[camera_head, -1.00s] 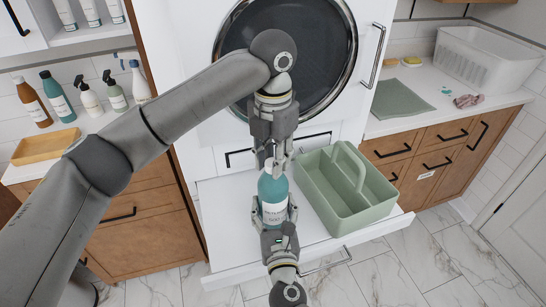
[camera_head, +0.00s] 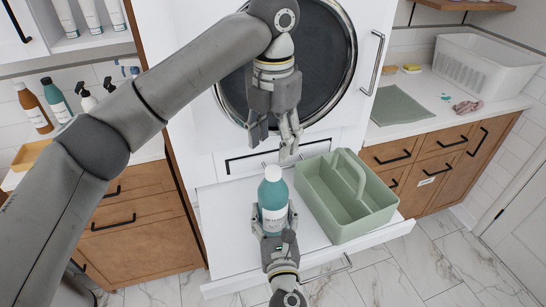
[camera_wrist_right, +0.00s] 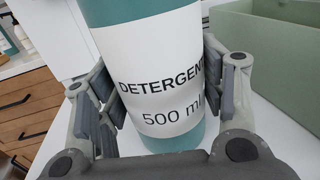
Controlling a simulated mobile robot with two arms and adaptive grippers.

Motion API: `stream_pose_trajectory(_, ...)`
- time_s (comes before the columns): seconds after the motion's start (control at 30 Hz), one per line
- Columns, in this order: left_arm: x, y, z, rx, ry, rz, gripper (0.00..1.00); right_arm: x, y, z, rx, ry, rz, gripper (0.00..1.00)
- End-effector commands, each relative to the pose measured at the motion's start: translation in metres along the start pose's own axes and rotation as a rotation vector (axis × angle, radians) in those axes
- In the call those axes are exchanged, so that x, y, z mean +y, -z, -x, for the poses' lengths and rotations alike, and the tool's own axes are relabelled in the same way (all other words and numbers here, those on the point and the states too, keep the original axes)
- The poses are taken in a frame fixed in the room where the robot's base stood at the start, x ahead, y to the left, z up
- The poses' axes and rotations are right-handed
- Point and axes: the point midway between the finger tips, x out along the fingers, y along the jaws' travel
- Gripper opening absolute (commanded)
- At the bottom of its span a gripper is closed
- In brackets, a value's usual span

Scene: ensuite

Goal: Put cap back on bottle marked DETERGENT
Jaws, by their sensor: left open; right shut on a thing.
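The teal detergent bottle (camera_head: 272,193) stands upright on the white pull-out shelf (camera_head: 225,215). A white cap (camera_head: 273,173) sits on top of its neck; I cannot tell how tightly. My right gripper (camera_head: 273,228) is shut around the lower part of the bottle from the front. In the right wrist view its fingers flank the bottle's label (camera_wrist_right: 160,85), which reads DETERGENT 500 ml. My left gripper (camera_head: 274,148) is open and empty, pointing down above the cap and apart from it.
A green divided caddy (camera_head: 345,215) stands on the shelf right of the bottle. A round appliance door (camera_head: 320,85) is behind the left gripper. Several bottles (camera_head: 56,98) stand on the left counter. The right counter holds a mat (camera_head: 398,104) and a clear bin (camera_head: 475,68).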

Motion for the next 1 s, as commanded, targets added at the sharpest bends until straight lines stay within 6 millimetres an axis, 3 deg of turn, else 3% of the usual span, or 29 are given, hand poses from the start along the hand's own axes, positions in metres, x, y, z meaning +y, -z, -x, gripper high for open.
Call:
stream_pose_trajectory(0.1, 0.001, 0.0, 0.023, -0.003, -0.004, 0.003, 0.53, 0.0, 0.001, 0.0, 0.001, 0.0, 0.0, 0.0)
stream_pose_trajectory(0.3, 0.001, 0.0, 0.045, -0.001, -0.002, 0.001, 0.53, 0.0, 0.001, 0.0, 0.001, 0.001, 0.0, 0.0)
stream_pose_trajectory(0.67, 0.001, 0.0, 0.05, 0.0, 0.001, 0.001, 0.53, 0.0, 0.001, 0.0, 0.001, 0.0, 0.0, 0.0)
stream_pose_trajectory(0.7, 0.0, 0.0, 0.05, 0.0, 0.001, 0.001, 0.53, 0.0, 0.001, 0.0, 0.001, 0.0, 0.0, 0.65)
stream_pose_trajectory(0.9, 0.001, 0.0, 0.05, 0.0, 0.0, 0.001, 0.53, 0.0, 0.001, 0.0, 0.001, 0.0, 0.0, 0.88)
stream_pose_trajectory(1.0, 0.001, 0.0, 0.05, 0.0, 0.0, 0.001, 0.53, 0.0, 0.0, 0.0, 0.001, 0.0, 0.0, 0.88)
